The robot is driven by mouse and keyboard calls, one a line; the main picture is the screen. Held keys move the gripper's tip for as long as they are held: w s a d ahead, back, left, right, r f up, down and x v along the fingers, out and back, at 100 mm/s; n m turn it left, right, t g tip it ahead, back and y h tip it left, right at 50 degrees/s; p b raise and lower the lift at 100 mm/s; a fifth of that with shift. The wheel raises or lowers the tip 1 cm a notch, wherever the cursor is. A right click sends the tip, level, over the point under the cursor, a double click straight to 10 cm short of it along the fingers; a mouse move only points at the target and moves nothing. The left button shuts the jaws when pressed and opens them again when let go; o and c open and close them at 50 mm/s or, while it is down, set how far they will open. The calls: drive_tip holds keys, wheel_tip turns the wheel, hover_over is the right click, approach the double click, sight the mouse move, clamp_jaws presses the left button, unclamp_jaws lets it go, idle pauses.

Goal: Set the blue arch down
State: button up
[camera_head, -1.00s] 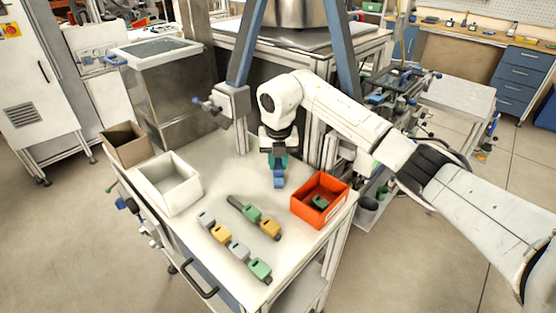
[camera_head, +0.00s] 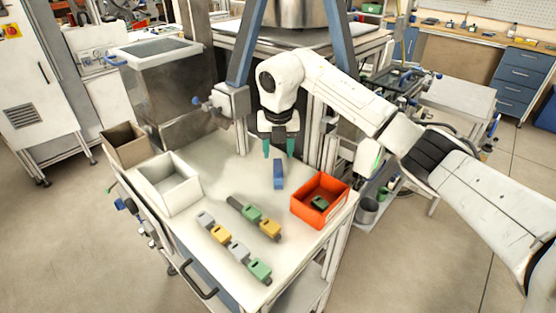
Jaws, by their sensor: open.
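The blue arch (camera_head: 278,174) rests on the white table top, left of the orange-red box, and nothing holds it. My gripper (camera_head: 279,150) is open and empty just above and behind the arch, its two green fingers spread and pointing down. A gap shows between the fingertips and the arch.
The orange-red box (camera_head: 335,212) holds a dark green piece (camera_head: 319,202). A white bin (camera_head: 170,206) and a brown box (camera_head: 125,160) stand at the left. Several grey, yellow and green pieces (camera_head: 251,213) lie in rows near the front edge. The table's middle left is clear.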

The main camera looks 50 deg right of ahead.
sight(278, 169)
wheel_tip(278, 169, up, 7)
drive_tip(key=shift+s+a+r+b, duration=0.15)
drive_tip(key=shift+s+a+b, duration=0.2)
drive_tip(key=shift+s+a, duration=0.05)
